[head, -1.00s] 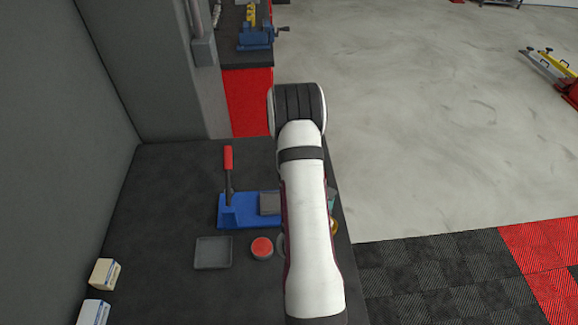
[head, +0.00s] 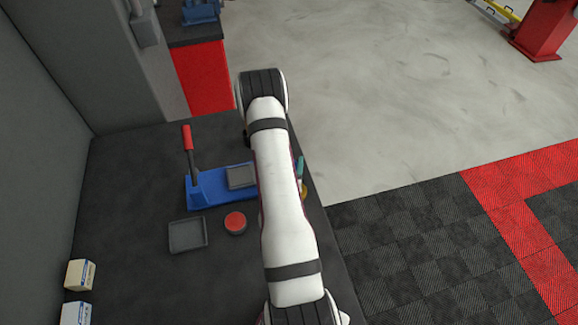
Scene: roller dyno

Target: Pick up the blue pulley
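I cannot make out a blue pulley in the head view. My arm crosses the bench and hides part of it. A blue base (head: 208,190) with a red-handled lever (head: 188,140) and a grey block (head: 241,177) on it stands left of my arm; its right end is hidden behind the arm. A small teal piece (head: 301,166) and a yellowish piece (head: 304,188) peek out at the arm's right side, too covered to identify. My gripper is not visible.
The dark bench (head: 130,190) also holds a shallow grey tray (head: 187,236), a round red-topped tin (head: 235,223) and two small boxes, one cream (head: 80,274) and one white (head: 75,313). A grey wall (head: 40,130) bounds the left. The bench's left middle is clear.

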